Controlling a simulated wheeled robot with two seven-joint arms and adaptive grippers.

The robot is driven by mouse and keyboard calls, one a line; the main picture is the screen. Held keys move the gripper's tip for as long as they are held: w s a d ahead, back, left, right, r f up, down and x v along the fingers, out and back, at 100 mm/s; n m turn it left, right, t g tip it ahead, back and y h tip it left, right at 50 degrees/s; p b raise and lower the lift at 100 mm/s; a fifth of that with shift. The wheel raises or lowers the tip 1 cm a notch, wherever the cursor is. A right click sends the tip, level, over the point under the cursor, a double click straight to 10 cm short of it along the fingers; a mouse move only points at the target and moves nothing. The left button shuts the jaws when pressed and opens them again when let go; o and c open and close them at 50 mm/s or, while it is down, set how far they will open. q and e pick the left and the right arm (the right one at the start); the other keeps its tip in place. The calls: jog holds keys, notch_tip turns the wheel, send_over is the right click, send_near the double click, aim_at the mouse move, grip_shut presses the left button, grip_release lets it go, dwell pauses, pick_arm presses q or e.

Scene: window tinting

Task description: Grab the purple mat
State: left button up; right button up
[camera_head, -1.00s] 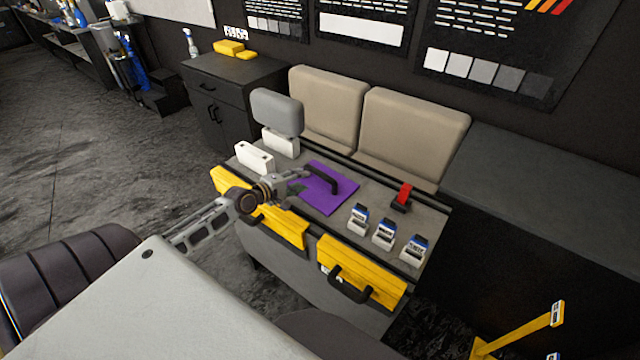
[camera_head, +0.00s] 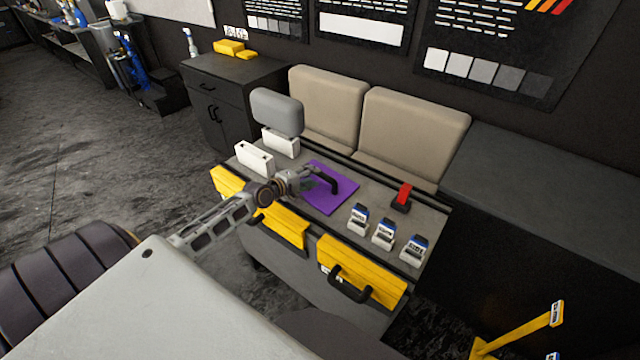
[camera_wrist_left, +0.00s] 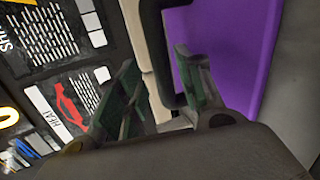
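The purple mat (camera_head: 335,201) lies on the grey cabinet top and has a raised black handle (camera_head: 332,185). It also shows at the upper right in the left wrist view (camera_wrist_left: 233,50). My left gripper (camera_head: 306,182) is over the mat's left part, close to the handle. In the left wrist view its two green-padded fingers (camera_wrist_left: 155,85) are apart, with the black handle (camera_wrist_left: 155,45) showing in the gap between them. I cannot tell whether a finger touches the handle. My right gripper is in neither view.
White blocks (camera_head: 254,158) stand left of the mat. Several small blue-and-white containers (camera_head: 383,234) and a red-and-black item (camera_head: 402,197) stand to its right. Yellow drawer fronts (camera_head: 362,270) with black handles are below. Beige cushions (camera_head: 412,135) stand behind.

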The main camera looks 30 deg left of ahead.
aim_at(318, 175)
pick_arm(q)
jog(key=shift+w, duration=0.15)
dwell(0.3)
jog(key=shift+x, duration=2.5)
jog(key=shift+d+f, duration=0.1)
jog(key=shift+c, duration=0.2)
grip_shut()
